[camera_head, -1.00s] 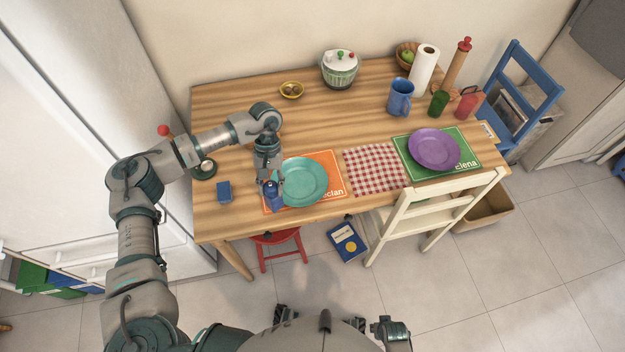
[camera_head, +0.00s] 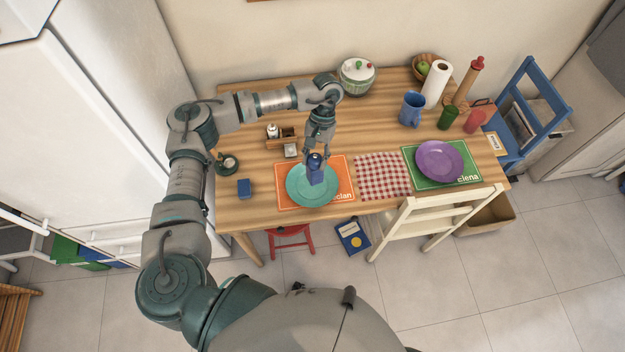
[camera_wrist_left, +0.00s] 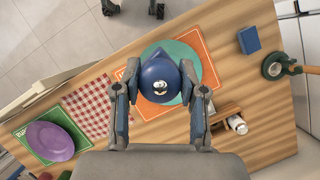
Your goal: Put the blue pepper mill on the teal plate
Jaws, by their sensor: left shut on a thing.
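The blue pepper mill (camera_head: 315,174) is upright in my left gripper (camera_head: 316,158), which is shut on its upper part. The mill overlaps the back middle of the teal plate (camera_head: 304,198) in the head view; I cannot tell whether its base touches the plate. The plate lies on an orange placemat (camera_head: 342,167). In the left wrist view the mill's round top (camera_wrist_left: 160,80) sits between the two fingers of the left gripper (camera_wrist_left: 160,68) and hides part of the teal plate (camera_wrist_left: 183,49). My right gripper is not in view.
A blue block (camera_head: 244,189) lies left of the placemat. A wooden caddy (camera_head: 283,141) stands behind it. A checkered cloth (camera_head: 382,176) and a purple plate (camera_head: 438,160) lie to the right. A white chair (camera_head: 435,222) stands at the table's front edge.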

